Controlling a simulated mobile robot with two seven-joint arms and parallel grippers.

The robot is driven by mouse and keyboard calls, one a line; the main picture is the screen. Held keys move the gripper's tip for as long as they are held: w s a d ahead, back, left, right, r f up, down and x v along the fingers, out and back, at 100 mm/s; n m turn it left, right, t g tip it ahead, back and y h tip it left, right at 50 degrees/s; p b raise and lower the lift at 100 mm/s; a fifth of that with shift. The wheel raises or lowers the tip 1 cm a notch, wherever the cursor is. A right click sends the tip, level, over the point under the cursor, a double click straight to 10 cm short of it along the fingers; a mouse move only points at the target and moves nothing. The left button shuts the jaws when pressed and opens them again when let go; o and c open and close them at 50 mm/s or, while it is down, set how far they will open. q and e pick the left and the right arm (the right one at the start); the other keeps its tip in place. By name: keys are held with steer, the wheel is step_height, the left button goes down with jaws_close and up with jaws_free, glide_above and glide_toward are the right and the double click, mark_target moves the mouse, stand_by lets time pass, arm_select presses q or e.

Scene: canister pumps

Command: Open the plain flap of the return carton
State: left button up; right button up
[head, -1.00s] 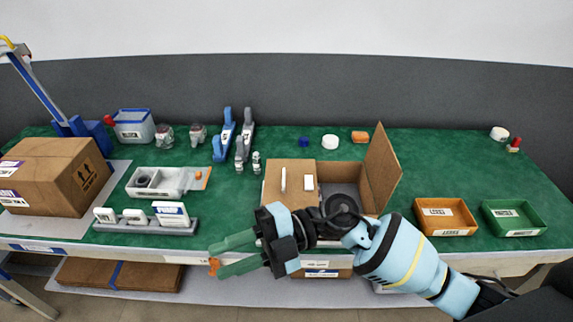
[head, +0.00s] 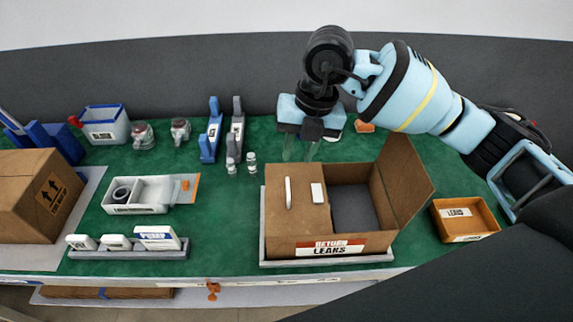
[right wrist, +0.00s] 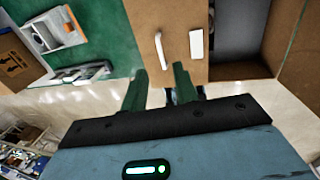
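The brown return carton (head: 330,246) stands near the table's front edge, with a RETURN LEAKS label on its front. Its right flap (head: 404,186) stands up and leans outward, plain on the side I see. Its left flap (head: 296,217) lies shut and bears a white bar handle (head: 288,193) and a small white block (head: 317,193). The right half is open to a dark grey inside. My right gripper (head: 300,150) points down behind the carton, its green fingers apart and empty. The right wrist view shows the fingers (right wrist: 160,88) and the handle (right wrist: 159,50). My left gripper is out of view.
An orange tray (head: 486,212) stands right of the carton. Small bottles (head: 251,162) and blue and grey upright holders (head: 210,140) stand behind left. A white fixture (head: 150,208), a labelled rack (head: 130,253) and a large carton (head: 30,195) are left. Green mat between is clear.

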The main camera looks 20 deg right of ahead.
mark_target(288, 183)
steer(key=shift+w+a+f, duration=0.1)
steer(key=shift+a+f, duration=0.15)
steer(key=shift+f, duration=1.05)
steer(key=shift+a+f, duration=0.25)
steer(key=shift+f, duration=1.1)
steer(key=shift+w+a+f, duration=0.1)
steer(key=shift+a+f, duration=0.15)
steer(key=shift+f, duration=1.05)
jaws_close()
